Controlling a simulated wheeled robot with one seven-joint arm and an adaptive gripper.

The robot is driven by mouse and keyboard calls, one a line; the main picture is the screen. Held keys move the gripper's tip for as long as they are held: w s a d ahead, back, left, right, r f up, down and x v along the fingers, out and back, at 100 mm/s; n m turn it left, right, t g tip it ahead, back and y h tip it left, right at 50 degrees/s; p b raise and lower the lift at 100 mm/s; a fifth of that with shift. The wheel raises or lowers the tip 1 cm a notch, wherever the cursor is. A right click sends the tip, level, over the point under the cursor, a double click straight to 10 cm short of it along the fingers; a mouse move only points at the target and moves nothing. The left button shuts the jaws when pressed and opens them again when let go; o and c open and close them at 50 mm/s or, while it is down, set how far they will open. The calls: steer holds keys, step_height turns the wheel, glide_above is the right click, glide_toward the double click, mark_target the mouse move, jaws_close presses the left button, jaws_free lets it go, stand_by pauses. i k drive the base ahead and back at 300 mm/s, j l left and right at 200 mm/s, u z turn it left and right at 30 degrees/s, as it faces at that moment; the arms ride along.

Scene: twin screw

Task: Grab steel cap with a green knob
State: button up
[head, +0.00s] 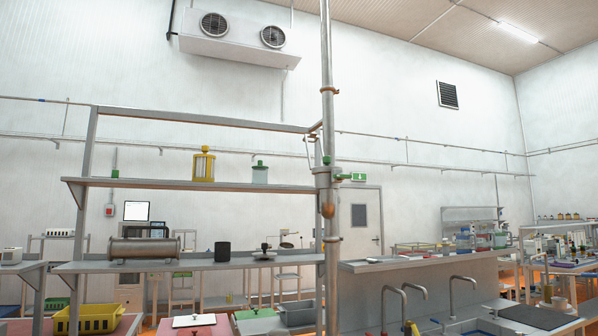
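I cannot clearly make out a steel cap with a green knob. A pale jar (260,176) with a green top and small green knob (260,164) stands upright on the upper shelf (140,183). On the lower shelf (225,265), a low metallic piece with a dark knob (265,252) sits right of a black cylinder (222,252). A pale flat lid-like piece (194,320) lies at the bottom edge; its small knob's colour is too small to tell. My gripper is not in view.
A yellow caged container (203,165) stands left of the jar. A brownish metal cylinder (145,249) lies on the lower shelf. A vertical pipe (329,220) stands right of the shelves. A yellow crate (87,318) is at lower left; curved taps (415,290) are at right.

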mark_target(326, 159)
steer(key=j+z, duration=0.2)
steer(key=j, duration=0.55)
steer(key=j+z, duration=0.25)
steer(key=j, duration=0.5)
steer(key=i+j+z, duration=0.25)
steer(key=i+j, duration=0.3)
steer(key=i+j+z, duration=0.25)
steer(key=i+j, duration=0.3)
steer(key=j, duration=0.15)
